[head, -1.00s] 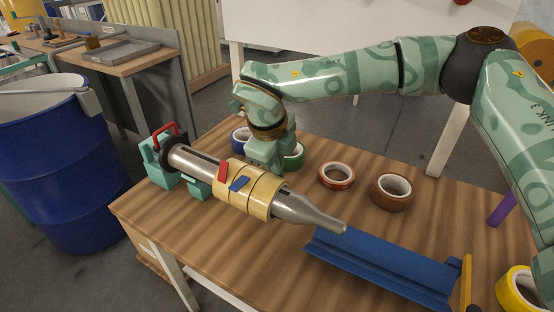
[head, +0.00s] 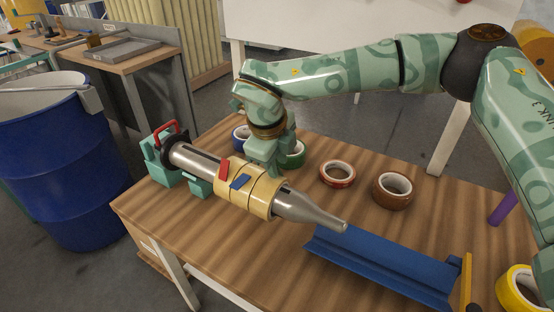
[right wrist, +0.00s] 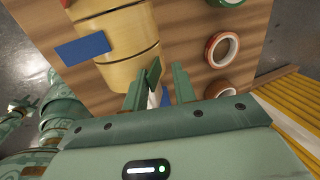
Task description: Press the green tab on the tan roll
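The tan roll (head: 262,193) sits around a grey metal spindle (head: 312,214), next to another tan section bearing a red tab (head: 224,170) and a blue tab (head: 240,182). In the right wrist view, the tan roll (right wrist: 132,69) has a small green tab (right wrist: 153,73) on its edge. My right gripper (right wrist: 159,88) is open there, with the tab between or just beyond its fingertips; contact cannot be told. In the head view, the right gripper (head: 262,166) is behind the roll and its fingertips are hidden. A forked green part at the wrist view's far left may be my left gripper (right wrist: 18,108).
Behind the spindle lie blue (head: 241,137), green (head: 293,154), red (head: 337,174) and brown (head: 393,190) tape rolls. A blue trough (head: 383,264) lies at front right, near a yellow roll (head: 517,290). A blue barrel (head: 62,165) stands left of the table.

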